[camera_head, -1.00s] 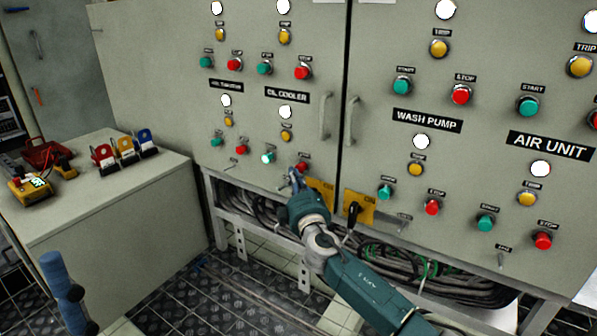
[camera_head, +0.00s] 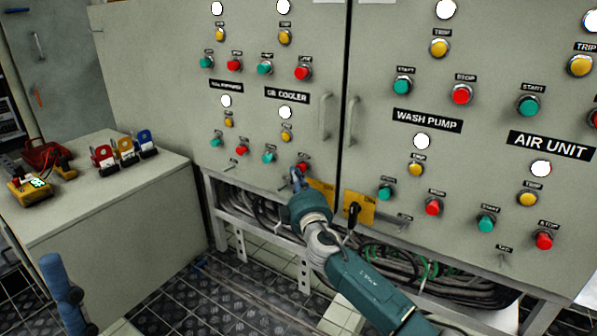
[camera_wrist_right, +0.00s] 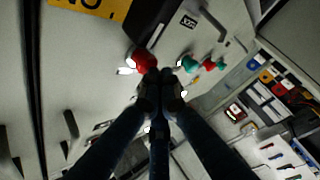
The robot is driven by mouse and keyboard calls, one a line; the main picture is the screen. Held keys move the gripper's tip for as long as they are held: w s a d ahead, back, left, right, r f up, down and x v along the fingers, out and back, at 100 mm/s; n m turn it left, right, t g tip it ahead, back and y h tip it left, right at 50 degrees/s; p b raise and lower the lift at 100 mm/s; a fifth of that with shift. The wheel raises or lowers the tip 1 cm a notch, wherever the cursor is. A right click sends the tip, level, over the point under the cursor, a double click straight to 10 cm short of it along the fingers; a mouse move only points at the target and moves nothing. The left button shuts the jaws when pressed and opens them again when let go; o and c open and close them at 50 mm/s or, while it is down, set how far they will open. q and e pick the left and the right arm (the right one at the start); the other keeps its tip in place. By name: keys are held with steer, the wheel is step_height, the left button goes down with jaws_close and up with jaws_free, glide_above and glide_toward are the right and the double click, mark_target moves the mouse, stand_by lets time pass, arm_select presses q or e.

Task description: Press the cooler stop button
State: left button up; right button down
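A red button (camera_wrist_right: 143,60) shows beside my fingertips in the right wrist view. The green start button (camera_head: 269,157) of this group is unlit. My right gripper (camera_head: 297,176) is at the stop button, its fingers closed together and empty; they also show in the right wrist view (camera_wrist_right: 160,76). I cannot tell whether they touch the button. A blue jointed piece at lower left seems to be part of my left gripper (camera_head: 66,292); its opening does not show.
A yellow plate with a black switch handle (camera_head: 353,210) sits right of my right gripper. Cables (camera_head: 410,270) run in the frame below the cabinet. A grey bench (camera_head: 110,200) at left holds coloured padlocks and a yellow meter.

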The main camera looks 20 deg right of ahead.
stand_by(0.5)
steer(key=shift+s+a, duration=0.55)
steer(key=shift+a, duration=0.05)
steer(key=shift+a, duration=0.1)
steer(key=shift+s+a+p, duration=0.3)
steer(key=shift+s+a, duration=0.5)
steer(key=shift+a, duration=0.15)
steer(key=shift+s+a+p, duration=0.3)
steer(key=shift+s+a, duration=0.45)
steer(key=shift+a, duration=0.2)
